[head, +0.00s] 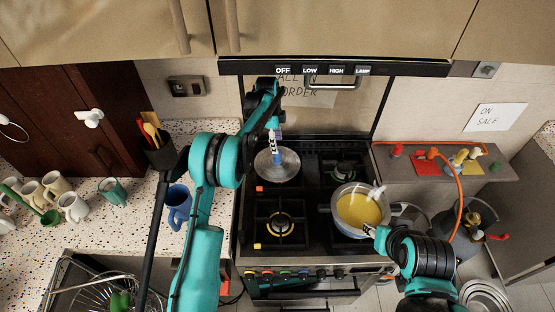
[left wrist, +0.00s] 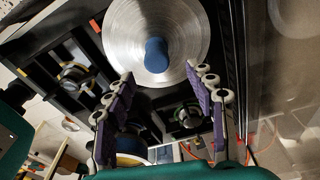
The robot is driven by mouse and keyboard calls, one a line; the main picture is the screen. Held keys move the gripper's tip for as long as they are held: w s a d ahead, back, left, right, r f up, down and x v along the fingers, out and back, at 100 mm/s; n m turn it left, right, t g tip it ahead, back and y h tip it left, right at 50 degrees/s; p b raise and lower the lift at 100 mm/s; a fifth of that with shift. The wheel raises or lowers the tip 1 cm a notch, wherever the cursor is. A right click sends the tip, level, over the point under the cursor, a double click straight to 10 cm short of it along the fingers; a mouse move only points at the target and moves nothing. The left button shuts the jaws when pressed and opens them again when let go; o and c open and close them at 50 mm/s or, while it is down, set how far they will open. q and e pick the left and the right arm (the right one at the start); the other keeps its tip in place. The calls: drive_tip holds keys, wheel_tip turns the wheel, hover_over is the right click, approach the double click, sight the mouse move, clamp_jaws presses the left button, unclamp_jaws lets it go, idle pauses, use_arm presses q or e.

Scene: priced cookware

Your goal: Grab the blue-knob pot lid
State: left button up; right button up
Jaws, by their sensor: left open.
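The pot lid (head: 286,168) is a round silver disc lying over the back left burner of the stove. Its blue knob (left wrist: 156,55) stands up from the centre in the left wrist view, with the brushed metal lid (left wrist: 180,25) around it. My left gripper (head: 276,135) is above the lid, pointing down. In the left wrist view its purple-padded fingers (left wrist: 162,82) are apart with nothing between them, and the knob lies just beyond the tips. My right gripper (head: 371,230) is beside the pot at the front right; its fingers are too small to judge.
A pot with yellow contents (head: 358,211) sits on the front right burner. The front left burner (head: 280,229) is bare. A blue mug (head: 178,205), a green cup (head: 112,190) and a utensil holder (head: 161,153) stand on the left counter. The range hood (head: 420,68) is overhead.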

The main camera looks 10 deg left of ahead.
sight(277, 158)
use_arm(q)
drive_tip(key=f, duration=0.6)
drive_tip(key=shift+s+d, duration=0.15)
drive_tip(key=shift+d, duration=0.05)
clamp_jaws()
